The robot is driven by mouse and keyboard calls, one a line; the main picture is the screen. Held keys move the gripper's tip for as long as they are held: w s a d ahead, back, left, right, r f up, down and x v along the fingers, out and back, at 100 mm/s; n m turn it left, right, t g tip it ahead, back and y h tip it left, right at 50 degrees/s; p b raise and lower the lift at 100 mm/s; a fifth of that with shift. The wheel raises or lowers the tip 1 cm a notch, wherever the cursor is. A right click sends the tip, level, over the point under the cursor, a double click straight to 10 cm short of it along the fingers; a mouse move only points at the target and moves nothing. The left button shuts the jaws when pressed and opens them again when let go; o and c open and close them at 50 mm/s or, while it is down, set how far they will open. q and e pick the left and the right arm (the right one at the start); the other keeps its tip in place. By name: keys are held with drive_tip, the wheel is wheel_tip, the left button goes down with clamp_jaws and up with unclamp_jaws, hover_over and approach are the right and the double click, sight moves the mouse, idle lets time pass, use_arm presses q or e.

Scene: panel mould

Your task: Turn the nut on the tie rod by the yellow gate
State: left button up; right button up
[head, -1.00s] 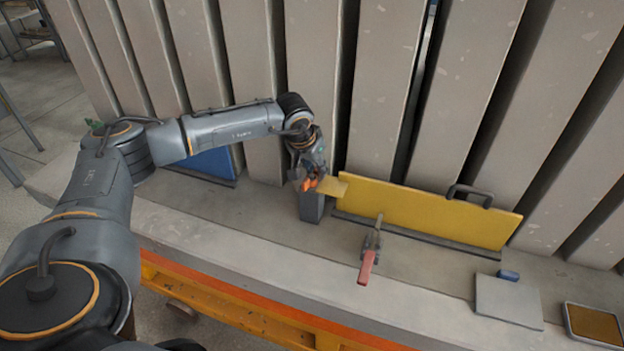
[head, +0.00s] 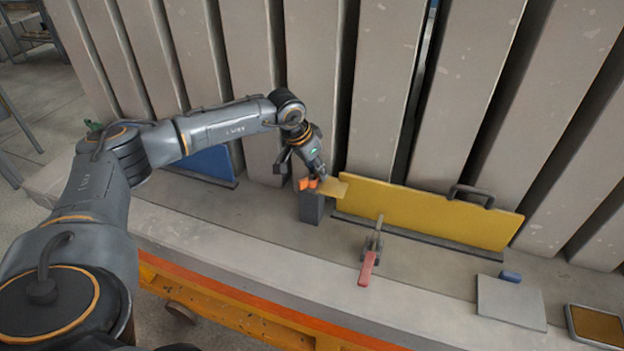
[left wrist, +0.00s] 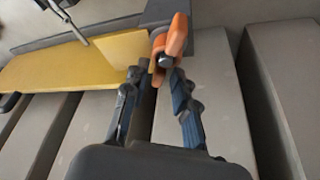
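The orange wing-shaped nut (head: 306,184) sits at the top of a dark grey block (head: 312,208), at the left end of the yellow gate (head: 430,215). In the left wrist view the nut (left wrist: 176,36) stands around a short grey rod end (left wrist: 164,61). My left gripper (head: 318,172) is just above the nut in the head view. In the left wrist view its two fingers (left wrist: 158,80) are apart, with the nut at and just beyond their tips. I cannot tell whether a finger touches it. My right gripper is not in view.
A clamp with a red handle (head: 368,268) stands in front of the gate. A grey plate (head: 510,302), a small blue block (head: 510,276) and a tray (head: 598,326) lie to the right. Tall concrete panels (head: 385,90) rise behind. A blue gate (head: 208,162) is at the left.

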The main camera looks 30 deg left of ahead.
sight(303, 180)
use_arm(q)
drive_tip(key=o, duration=0.4)
drive_tip(key=v, duration=1.2)
drive_tip(key=shift+s, duration=0.1)
